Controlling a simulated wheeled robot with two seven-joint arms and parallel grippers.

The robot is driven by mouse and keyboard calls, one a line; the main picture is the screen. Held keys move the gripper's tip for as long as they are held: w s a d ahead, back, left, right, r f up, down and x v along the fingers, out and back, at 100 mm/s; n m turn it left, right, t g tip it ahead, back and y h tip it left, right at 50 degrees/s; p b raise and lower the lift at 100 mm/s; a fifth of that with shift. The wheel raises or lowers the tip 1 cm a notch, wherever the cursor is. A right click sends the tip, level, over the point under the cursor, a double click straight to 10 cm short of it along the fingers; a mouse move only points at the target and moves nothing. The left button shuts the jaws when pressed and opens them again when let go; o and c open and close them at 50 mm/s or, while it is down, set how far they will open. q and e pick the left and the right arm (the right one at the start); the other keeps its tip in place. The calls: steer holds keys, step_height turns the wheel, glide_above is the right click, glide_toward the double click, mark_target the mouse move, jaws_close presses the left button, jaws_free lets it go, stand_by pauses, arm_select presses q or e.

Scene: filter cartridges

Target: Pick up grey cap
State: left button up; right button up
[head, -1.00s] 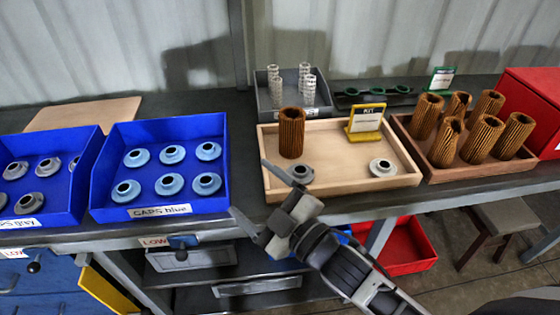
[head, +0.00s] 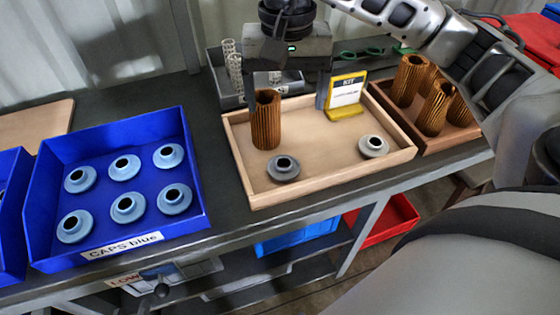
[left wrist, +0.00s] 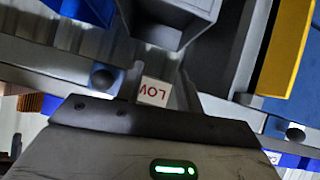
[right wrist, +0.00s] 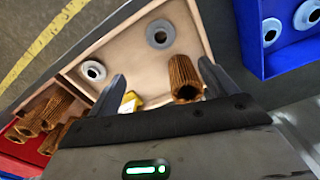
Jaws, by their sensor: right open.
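A grey cap (head: 284,168) lies flat in the front left of the wooden kit tray (head: 232,160). It also shows in the right wrist view (right wrist: 160,34). A paler, whitish-grey cap (head: 373,147) lies further right in the tray. My right gripper (head: 287,98) is open, pointing down over the back of the tray, behind both caps. A brown pleated cartridge (head: 266,122) stands upright near its left finger. My left gripper (left wrist: 160,92) is outside the head view. In its wrist view it is open and empty, facing drawer fronts and a LOW label (left wrist: 154,91).
A blue bin (head: 195,150) of light-blue caps stands left of the tray. Part of another blue bin (head: 10,235) shows at the left edge. A yellow KIT sign (head: 346,97) stands at the tray's back. More cartridges (head: 407,80) stand in a box at right.

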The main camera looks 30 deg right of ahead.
glide_above(284, 162)
step_height(284, 162, down, 9)
steer(key=shift+w+d+f, duration=0.1)
steer(key=shift+f+p, duration=0.45)
steer(key=shift+f, duration=2.2)
steer(key=c, duration=1.1)
